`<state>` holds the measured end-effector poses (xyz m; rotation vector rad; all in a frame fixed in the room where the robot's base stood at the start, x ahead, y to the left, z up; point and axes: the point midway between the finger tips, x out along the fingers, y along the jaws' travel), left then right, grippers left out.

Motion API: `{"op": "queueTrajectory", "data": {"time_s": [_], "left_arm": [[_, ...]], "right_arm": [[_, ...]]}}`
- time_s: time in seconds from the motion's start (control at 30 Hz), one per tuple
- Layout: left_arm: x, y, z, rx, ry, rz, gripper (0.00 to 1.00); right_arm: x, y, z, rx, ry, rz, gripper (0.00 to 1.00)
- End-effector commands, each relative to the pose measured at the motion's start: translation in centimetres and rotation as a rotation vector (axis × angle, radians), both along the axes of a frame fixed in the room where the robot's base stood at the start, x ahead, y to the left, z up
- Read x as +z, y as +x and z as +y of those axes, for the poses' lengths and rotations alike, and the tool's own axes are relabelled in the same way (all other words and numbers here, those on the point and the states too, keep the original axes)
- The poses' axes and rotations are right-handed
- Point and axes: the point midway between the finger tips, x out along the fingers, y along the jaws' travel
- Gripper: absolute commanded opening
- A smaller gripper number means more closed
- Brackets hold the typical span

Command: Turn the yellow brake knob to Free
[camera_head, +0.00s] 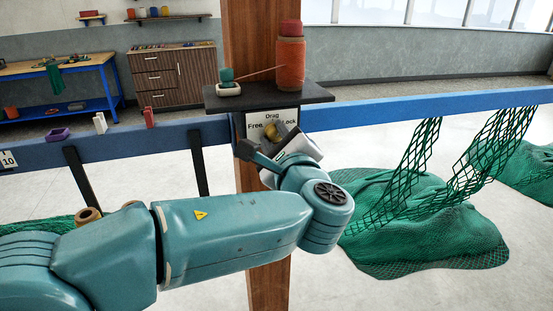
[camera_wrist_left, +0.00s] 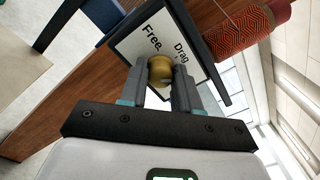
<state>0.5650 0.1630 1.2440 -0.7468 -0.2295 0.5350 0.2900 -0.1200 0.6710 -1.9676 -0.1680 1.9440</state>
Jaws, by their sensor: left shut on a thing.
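The yellow brake knob (camera_head: 273,131) is on a white plate (camera_head: 262,114) fixed to the wooden post. The plate reads "Drag" at the top, "Free" on the left and "Lock" on the right. My left gripper (camera_head: 274,139) reaches up from below and is shut on the knob. In the left wrist view the round yellow knob (camera_wrist_left: 160,69) sits between the two fingertips (camera_wrist_left: 160,80). There, "Free" and "Drag" show, while "Lock" is hidden behind the fingers. I cannot tell which way the knob points. My right gripper is not in view.
A dark shelf (camera_head: 222,103) juts out just above the plate, bearing an orange twine spool (camera_head: 290,65) and a small green-topped item (camera_head: 228,82). A blue rail (camera_head: 370,113) runs behind the post. Green netting (camera_head: 430,225) hangs and lies at the right.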

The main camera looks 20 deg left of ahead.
Motion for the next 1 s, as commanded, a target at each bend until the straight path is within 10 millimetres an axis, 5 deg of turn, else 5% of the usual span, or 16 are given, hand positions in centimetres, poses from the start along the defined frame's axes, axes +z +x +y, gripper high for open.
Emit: {"op": "queueTrajectory", "data": {"time_s": [0.03,0.3,1.0], "left_arm": [[-0.8,0.0,0.0,-0.001,-0.037,-0.029,0.01],[-0.7,0.0,0.0,-0.002,-0.251,-0.173,0.01],[-0.5,0.0,0.0,-0.002,-0.799,-0.545,0.01]], "right_arm": [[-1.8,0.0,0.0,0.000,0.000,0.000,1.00],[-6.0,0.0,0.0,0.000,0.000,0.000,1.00],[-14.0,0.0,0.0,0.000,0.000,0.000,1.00]]}}
